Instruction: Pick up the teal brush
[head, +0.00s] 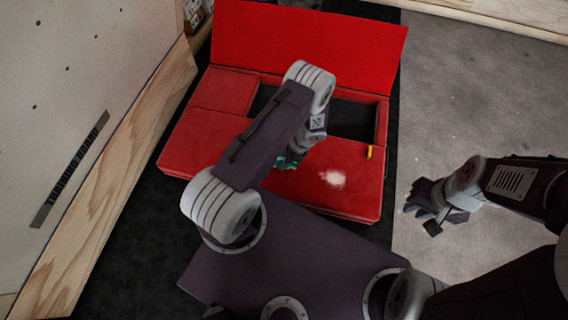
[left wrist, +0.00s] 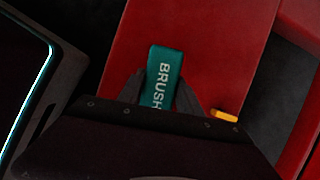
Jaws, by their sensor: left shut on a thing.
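The teal brush (left wrist: 164,74) shows in the left wrist view as a teal piece with the word BRUSH in pale letters. It lies between the two dark fingers of my left gripper (left wrist: 160,98), which is shut on it, over the red surface. In the head view the teal brush (head: 286,162) is a small teal patch, mostly hidden by my left arm. My left gripper (head: 290,155) is also largely hidden there. Whether the brush touches the red surface I cannot tell. My right gripper (head: 428,208) is over the grey floor at the right, apart from the brush; its finger opening is unclear.
A red case (head: 345,190) with its lid (head: 365,50) raised at the back has dark open compartments. A pale wall panel (head: 80,80) stands at the left. Grey floor at the right is clear.

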